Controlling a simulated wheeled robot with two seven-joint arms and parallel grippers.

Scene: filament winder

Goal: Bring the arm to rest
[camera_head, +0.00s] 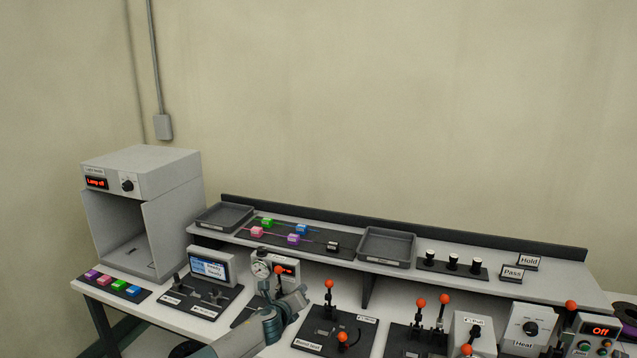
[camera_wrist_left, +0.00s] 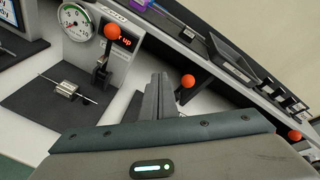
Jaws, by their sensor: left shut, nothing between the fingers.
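My left gripper (camera_head: 282,292) is at the front middle of the bench in the head view, with its arm coming up from the bottom edge. It is near the gauge unit and a lever with an orange knob (camera_head: 278,269). In the left wrist view its two fingers (camera_wrist_left: 159,95) are together with nothing between them. That view shows one orange-knobbed lever (camera_wrist_left: 112,32) left of the fingers and another (camera_wrist_left: 187,81) to the right. I cannot tell whether the gripper touches anything. My right gripper is not in view.
The white bench carries a lamp box (camera_head: 140,180), a small screen (camera_head: 212,265), a round gauge (camera_head: 261,269) and several orange-knobbed levers. A raised shelf holds a grey tray (camera_head: 388,246) and coloured blocks.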

